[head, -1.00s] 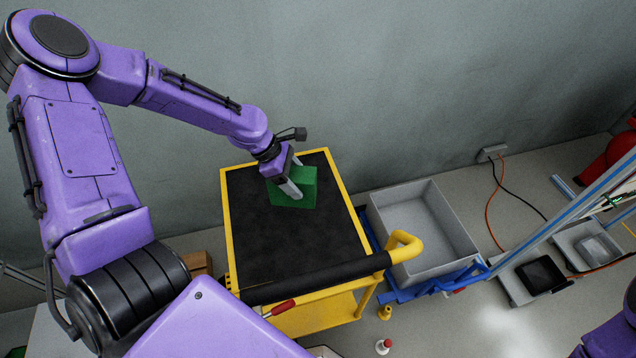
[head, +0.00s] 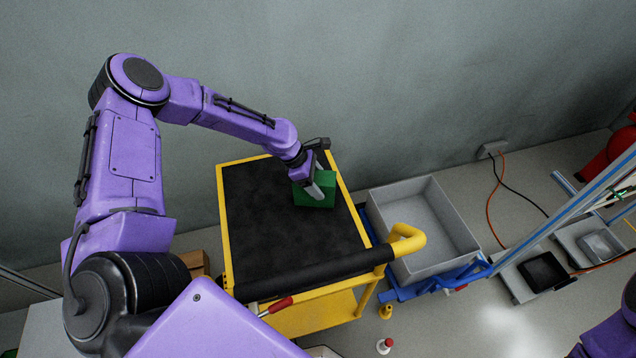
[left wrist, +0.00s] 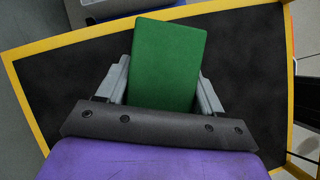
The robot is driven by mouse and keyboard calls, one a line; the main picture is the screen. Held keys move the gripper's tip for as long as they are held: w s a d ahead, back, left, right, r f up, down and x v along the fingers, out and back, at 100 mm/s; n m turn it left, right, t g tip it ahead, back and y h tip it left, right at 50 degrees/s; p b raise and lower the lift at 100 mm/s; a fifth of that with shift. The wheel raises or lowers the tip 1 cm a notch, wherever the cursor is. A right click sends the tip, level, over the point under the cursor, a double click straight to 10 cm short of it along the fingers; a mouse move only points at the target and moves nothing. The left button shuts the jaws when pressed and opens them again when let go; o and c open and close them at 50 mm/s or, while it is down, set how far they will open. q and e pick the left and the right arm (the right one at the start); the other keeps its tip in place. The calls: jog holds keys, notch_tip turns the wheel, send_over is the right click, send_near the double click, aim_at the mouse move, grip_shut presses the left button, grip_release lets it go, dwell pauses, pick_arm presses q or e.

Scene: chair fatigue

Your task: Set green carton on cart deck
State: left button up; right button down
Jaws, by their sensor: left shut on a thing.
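The green carton (head: 316,196) is at the right side of the black cart deck (head: 265,215), near its yellow rim. My left gripper (head: 318,190) is shut on the carton, with a finger on each side. In the left wrist view the carton (left wrist: 168,65) stands between the two grey fingers (left wrist: 160,85), over the deck (left wrist: 60,85). I cannot tell whether the carton's underside touches the deck. My right gripper is not in view; only a bit of my right arm shows at the lower right edge.
The cart's black push handle (head: 315,274) runs along its near side. A grey bin (head: 425,225) on a blue dolly stands right of the cart. A red-handled tool (head: 276,305) is below the handle. The left and middle deck are clear.

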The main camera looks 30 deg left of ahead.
pick_arm(q)
jog(key=shift+d, duration=0.1)
jog(key=o, duration=1.3)
jog(key=shift+f, duration=0.1)
jog(key=p+v, duration=0.2)
jog(key=v, duration=1)
jog(key=shift+r, duration=0.25)
